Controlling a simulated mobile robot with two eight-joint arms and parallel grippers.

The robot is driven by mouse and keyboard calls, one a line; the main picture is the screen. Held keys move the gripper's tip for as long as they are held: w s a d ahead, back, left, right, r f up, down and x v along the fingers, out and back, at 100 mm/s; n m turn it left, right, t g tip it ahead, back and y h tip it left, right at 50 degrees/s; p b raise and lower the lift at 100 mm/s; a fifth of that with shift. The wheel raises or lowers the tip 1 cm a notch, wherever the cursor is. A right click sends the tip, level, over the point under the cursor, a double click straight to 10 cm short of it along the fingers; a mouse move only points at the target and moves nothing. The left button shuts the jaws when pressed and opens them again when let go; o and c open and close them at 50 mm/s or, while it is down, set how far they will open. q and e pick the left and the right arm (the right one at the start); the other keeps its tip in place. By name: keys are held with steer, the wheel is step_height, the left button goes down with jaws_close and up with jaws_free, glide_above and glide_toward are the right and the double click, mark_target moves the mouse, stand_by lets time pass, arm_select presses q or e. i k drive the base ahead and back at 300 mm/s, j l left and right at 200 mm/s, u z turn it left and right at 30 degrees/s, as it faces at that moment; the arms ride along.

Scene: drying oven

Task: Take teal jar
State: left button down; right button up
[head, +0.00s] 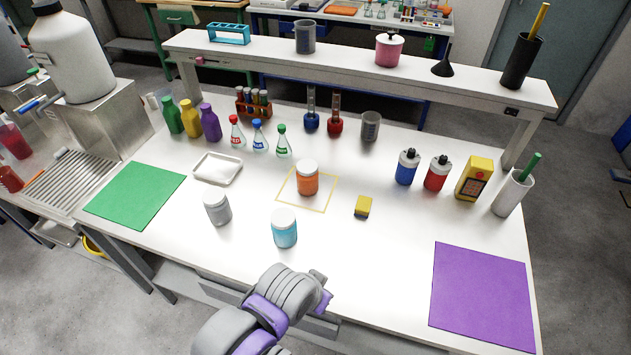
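The teal jar (285,230) has a white lid and stands upright on the white table near its front edge. An orange jar (308,180) with a white lid stands behind it, inside a thin yellow square outline. A grey jar (217,208) with a white lid stands to the left. My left arm comes in at the bottom, and its gripper end (319,290) is in front of the table's front edge, below and right of the teal jar and apart from it. Its fingers cannot be made out clearly. My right gripper is not in view.
A white tray (218,168), a green mat (135,195) and a purple mat (482,297) lie on the table. Flasks and bottles stand farther back, below a raised shelf (350,62).

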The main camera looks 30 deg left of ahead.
mark_target(284, 227)
steer(key=j+u, duration=0.1)
steer(key=u, duration=1.45)
